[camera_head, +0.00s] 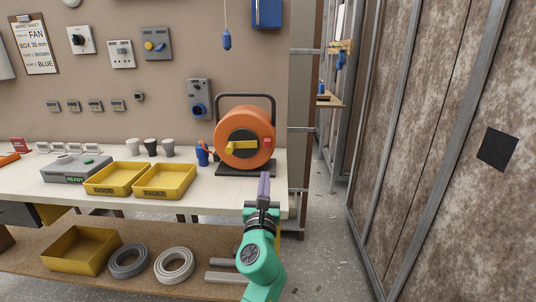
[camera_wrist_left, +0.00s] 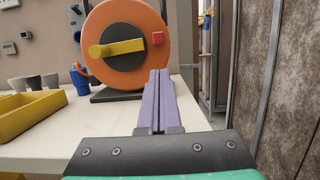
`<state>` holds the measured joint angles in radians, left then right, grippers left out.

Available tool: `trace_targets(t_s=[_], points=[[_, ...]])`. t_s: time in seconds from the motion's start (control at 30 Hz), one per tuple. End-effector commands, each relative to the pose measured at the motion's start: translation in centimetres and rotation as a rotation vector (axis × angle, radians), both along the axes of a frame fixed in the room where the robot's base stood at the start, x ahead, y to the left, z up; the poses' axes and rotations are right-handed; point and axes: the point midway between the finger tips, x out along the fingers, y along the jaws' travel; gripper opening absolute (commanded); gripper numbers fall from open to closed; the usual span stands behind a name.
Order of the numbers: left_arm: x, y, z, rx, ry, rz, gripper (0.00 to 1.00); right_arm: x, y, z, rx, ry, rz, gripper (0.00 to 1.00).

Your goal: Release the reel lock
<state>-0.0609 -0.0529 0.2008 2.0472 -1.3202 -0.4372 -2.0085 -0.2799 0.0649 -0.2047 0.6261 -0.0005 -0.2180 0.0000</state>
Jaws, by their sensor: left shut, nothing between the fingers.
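An orange cable reel (camera_head: 245,138) stands upright in a black frame at the right end of the workbench. It has a dark hub with a yellow crank handle (camera_head: 241,147) and a small red block (camera_head: 267,142) right of the hub. The wrist view also shows the reel (camera_wrist_left: 100,22), the yellow handle (camera_wrist_left: 116,48) and the red block (camera_wrist_left: 157,39). My left gripper (camera_head: 264,176) is shut and empty, in front of the reel and below the red block, apart from it. Its purple fingers (camera_wrist_left: 159,75) point at the reel. My right gripper is not in view.
Yellow trays (camera_head: 138,193) and several cups stand further left on the white bench (camera_head: 222,196). A shelf below holds cable coils (camera_head: 173,281). A metal post (camera_head: 300,150) rises right of the bench.

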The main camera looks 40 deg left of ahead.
Motion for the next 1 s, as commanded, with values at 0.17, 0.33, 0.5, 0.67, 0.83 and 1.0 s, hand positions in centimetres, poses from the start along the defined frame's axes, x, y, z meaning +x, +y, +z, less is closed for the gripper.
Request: trace_targets(t_s=[0.17,0.33,0.5,0.67,0.83,1.0], points=[[0.1,0.0,0.0,-0.002,0.000,-0.001,0.00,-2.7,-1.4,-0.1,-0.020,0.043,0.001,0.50],[1.1,0.8,0.4,-0.002,-0.002,-0.002,0.00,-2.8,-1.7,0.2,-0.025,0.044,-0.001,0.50],[3.8,2.8,1.3,-0.002,-0.002,-0.001,0.00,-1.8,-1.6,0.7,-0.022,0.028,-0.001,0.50],[6.2,4.7,1.9,-0.003,-0.001,-0.002,0.00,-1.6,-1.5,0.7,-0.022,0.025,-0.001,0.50],[7.6,5.8,2.3,-0.004,-0.001,-0.002,0.00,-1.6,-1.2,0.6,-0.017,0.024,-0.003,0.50],[7.8,5.9,2.3,-0.005,0.000,-0.003,0.00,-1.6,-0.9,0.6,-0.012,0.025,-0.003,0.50]])
